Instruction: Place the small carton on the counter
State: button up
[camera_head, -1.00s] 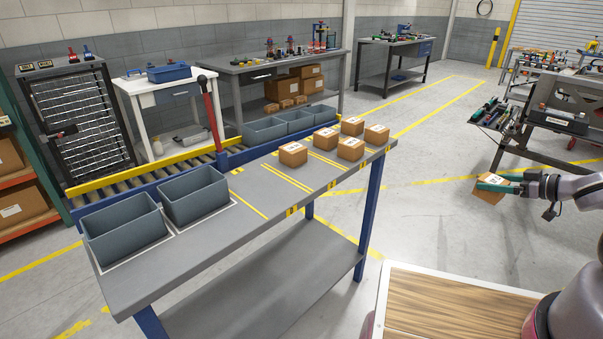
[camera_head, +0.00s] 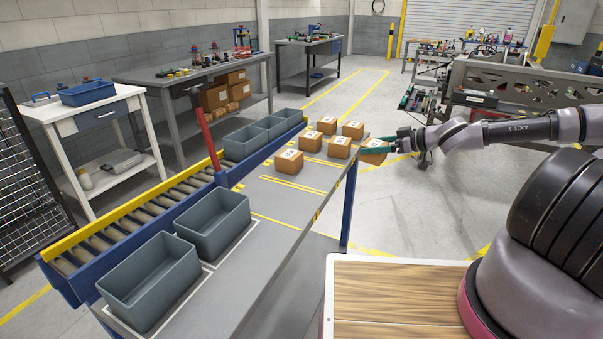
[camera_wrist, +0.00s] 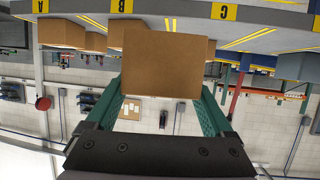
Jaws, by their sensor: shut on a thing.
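A small brown carton (camera_head: 372,156) with a white label is held in my gripper (camera_head: 387,147) at the right edge of the counter in the head view. I cannot tell whether it is over the top or just outside the edge. In the wrist view the carton (camera_wrist: 165,62) sits between the two green fingers (camera_wrist: 160,104), which are shut on its sides. The grey counter (camera_head: 285,210) runs diagonally on blue legs. In the wrist view, which is upside down, the counter's edge (camera_wrist: 185,14) with yellow letter tags lies at the top.
Several similar cartons, one nearest the bins (camera_head: 287,164), stand on the counter's far end, close to the held one. Two grey bins (camera_head: 150,283) stand at the near end. A roller conveyor (camera_head: 130,222) runs behind. The counter's middle, with yellow lines, is clear.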

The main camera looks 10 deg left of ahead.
jog(key=shift+n+g+y, duration=0.4)
jog(key=shift+n+g, duration=0.4)
jog(key=shift+g, duration=0.1)
jog(key=s+a+r, duration=0.1)
jog(key=a, duration=0.4)
jog(key=s+a+r, duration=0.1)
jog(key=a+r, duration=0.1)
jog(key=a, duration=0.3)
jog(key=s+a+r, duration=0.1)
jog(key=a, duration=0.4)
jog(key=shift+a+r, duration=0.2)
jog(key=shift+a, duration=0.1)
jog(key=f, duration=0.4)
jog(key=shift+s+a+f, duration=0.1)
jog(key=shift+a+f, duration=0.15)
jog(key=shift+f, duration=0.1)
jog(key=shift+d+f, duration=0.1)
jog(key=shift+f, duration=2.35)
jog(key=shift+f, duration=0.1)
jog(key=o, duration=1.5)
jog(key=shift+c, duration=0.2)
